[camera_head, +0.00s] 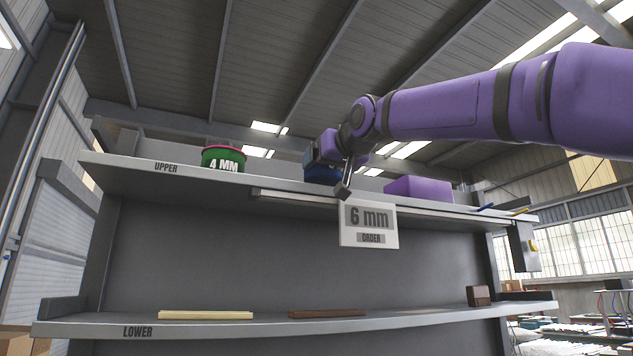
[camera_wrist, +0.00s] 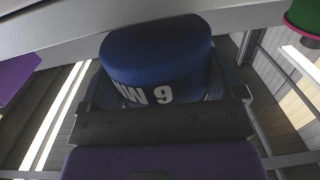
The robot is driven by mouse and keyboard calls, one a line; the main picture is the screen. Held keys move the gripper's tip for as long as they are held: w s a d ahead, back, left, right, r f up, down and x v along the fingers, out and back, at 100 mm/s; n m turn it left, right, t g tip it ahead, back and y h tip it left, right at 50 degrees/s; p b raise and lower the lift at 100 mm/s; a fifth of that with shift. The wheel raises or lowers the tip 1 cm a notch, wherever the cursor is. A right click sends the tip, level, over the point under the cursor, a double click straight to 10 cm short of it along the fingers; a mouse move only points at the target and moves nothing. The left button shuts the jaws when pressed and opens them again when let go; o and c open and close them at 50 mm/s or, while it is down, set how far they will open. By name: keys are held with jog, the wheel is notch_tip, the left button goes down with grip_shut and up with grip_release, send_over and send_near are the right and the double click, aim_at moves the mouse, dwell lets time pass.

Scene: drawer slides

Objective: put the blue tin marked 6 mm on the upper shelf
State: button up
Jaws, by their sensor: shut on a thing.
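The blue tin (camera_head: 322,174) is at the upper shelf (camera_head: 250,184), partly hidden behind my gripper (camera_head: 328,158) in the head view. In the wrist view, the blue tin (camera_wrist: 155,55) sits between the fingers of my gripper (camera_wrist: 160,95), which is shut on it. Its white marking shows upside down and partly covered, fitting 6 MM. The tin's base end is close to the shelf board (camera_wrist: 60,30). I cannot tell whether it touches.
A green tin marked 4 MM (camera_head: 223,159) stands left on the upper shelf. A purple box (camera_head: 418,188) stands to the right. A 6 mm order sign (camera_head: 369,225) hangs below the front edge. The lower shelf (camera_head: 250,325) holds flat bars and a small brown block (camera_head: 479,295).

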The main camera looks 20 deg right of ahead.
aim_at(315, 180)
jog(key=shift+w+a, duration=0.1)
jog(key=shift+w, duration=1.3)
jog(key=shift+w+a+f, duration=0.1)
jog(key=shift+w+f, duration=0.1)
jog(key=shift+w, duration=0.75)
jog(key=shift+w+a+f, duration=0.1)
jog(key=shift+w+f, duration=0.1)
jog(key=shift+w, duration=0.75)
jog(key=shift+s+f, duration=0.15)
jog(key=shift+f, duration=0.2)
jog(key=shift+f, duration=0.1)
jog(key=o, duration=1.6)
jog(key=shift+c, duration=0.2)
